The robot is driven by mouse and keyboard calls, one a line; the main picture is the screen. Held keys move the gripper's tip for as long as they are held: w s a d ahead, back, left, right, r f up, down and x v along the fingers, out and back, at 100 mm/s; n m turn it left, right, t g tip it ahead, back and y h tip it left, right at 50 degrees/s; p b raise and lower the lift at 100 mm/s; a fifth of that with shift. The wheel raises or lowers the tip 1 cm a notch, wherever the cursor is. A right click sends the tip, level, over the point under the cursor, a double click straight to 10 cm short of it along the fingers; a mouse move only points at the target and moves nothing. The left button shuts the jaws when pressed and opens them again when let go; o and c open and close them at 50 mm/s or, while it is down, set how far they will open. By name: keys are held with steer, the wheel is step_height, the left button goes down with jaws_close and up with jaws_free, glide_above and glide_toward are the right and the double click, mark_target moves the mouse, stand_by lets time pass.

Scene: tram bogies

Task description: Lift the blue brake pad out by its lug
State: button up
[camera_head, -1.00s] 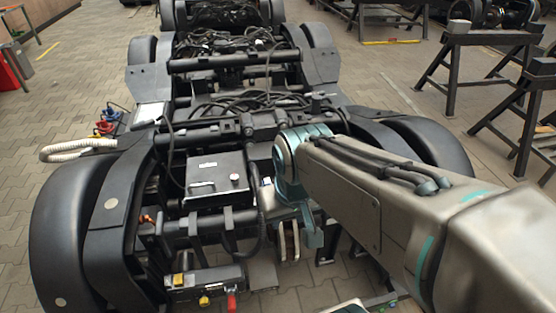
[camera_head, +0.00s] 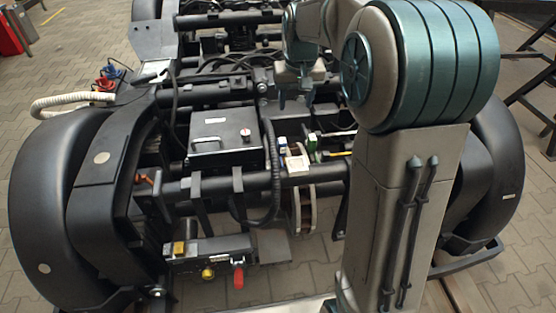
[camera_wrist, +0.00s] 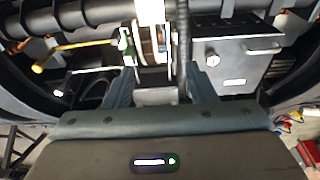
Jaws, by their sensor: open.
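A small blue piece (camera_head: 283,141), likely the blue brake pad, shows beside a pale caliper block (camera_head: 297,162) above the brake disc (camera_head: 304,208). A green piece (camera_head: 312,142) is on the block's other side. In the wrist view the caliper block (camera_wrist: 150,12) and green piece (camera_wrist: 127,42) show, with a thin blue strip (camera_wrist: 162,38) near the disc; the pad's lug is not clear. My gripper (camera_head: 296,99) is open and empty, pointing down above and behind the caliper in the head view. In the wrist view its fingers (camera_wrist: 158,72) stand apart below the disc area.
A black box (camera_head: 222,145) with a handle is left of the caliper. A thick black hose (camera_head: 274,185) curves close to the disc. A yellow-ended rod (camera_wrist: 38,67) lies beside the green piece. Dark frame tubes and wheel covers surround the spot.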

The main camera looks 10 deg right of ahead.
steer(key=b, duration=1)
glide_toward(282, 141)
steer(key=f+b, duration=0.1)
steer(key=f, duration=0.2)
steer(key=w+f, duration=0.1)
steer(key=f, duration=0.1)
steer(key=w+f+b, duration=0.1)
steer(key=f, duration=0.2)
steer(key=shift+f+b, duration=0.3)
steer(key=shift+f, duration=0.05)
steer(key=f+b, duration=0.1)
steer(key=f, duration=0.2)
steer(key=f+b, duration=0.1)
steer(key=f, duration=0.1)
steer(key=shift+w+a+b, duration=0.15)
steer(key=shift+w+b, duration=0.1)
steer(key=shift+b, duration=0.05)
steer(key=shift+r, duration=0.1)
steer(key=shift+c, duration=0.3)
jaws_close()
